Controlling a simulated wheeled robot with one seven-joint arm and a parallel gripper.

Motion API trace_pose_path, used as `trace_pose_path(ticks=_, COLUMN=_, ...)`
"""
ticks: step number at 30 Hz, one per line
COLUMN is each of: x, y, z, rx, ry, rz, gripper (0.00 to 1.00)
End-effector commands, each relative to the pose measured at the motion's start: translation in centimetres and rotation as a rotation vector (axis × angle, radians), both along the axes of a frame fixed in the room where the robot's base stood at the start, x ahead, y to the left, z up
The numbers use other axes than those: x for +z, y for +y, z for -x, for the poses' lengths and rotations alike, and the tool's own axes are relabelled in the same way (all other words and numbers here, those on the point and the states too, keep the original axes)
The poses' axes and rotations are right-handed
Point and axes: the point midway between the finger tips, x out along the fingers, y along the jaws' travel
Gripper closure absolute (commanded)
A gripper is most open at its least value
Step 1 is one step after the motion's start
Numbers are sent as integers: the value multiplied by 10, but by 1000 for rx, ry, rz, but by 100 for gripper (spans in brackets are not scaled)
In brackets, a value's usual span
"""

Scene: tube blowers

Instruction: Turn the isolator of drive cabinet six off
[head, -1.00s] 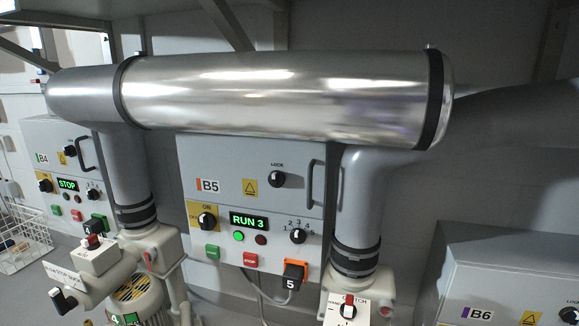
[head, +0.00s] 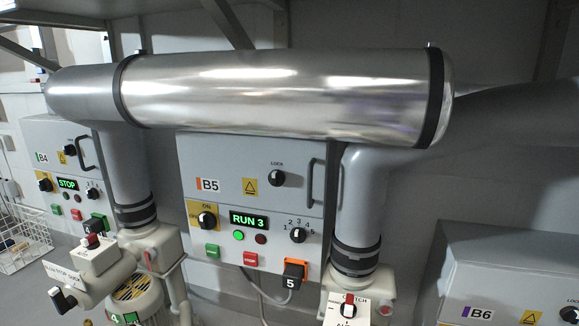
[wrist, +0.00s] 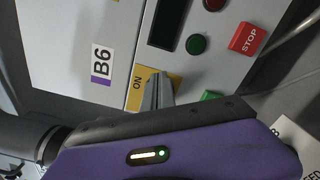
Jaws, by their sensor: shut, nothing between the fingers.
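Drive cabinet six, labelled B6, shows its upper part at the lower right of the head view (head: 575,270). Its front fills much of the wrist view (wrist: 75,35), turned on its side. The isolator's yellow plate (wrist: 141,78), marked ON, is in the middle of the wrist view. Its knob is hidden behind my fingers, so I cannot tell its position. My gripper (wrist: 158,78) is shut, with its grey fingertips in front of the plate. I cannot tell whether they touch the knob. The purple gripper body fills the bottom of the wrist view.
On B6, a dark display (wrist: 166,24), a green lamp (wrist: 196,44), a red STOP button (wrist: 248,39) and a green button (wrist: 211,96) lie close by. In the head view, cabinet B5 (head: 262,160) reads RUN 3. A large metal duct (head: 280,90) crosses above.

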Motion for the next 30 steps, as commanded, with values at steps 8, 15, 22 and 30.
trace_pose_path(ticks=8, x=6, y=3, z=-1, rx=2, ry=1, rz=2, gripper=100)
trace_pose_path(ticks=15, x=12, y=6, z=-2, rx=1, ry=0, rz=1, gripper=100)
trace_pose_path(ticks=22, x=14, y=9, z=-2, rx=1, ry=1, rz=1, gripper=100)
trace_pose_path(ticks=30, x=15, y=9, z=-3, rx=1, ry=0, rz=0, gripper=100)
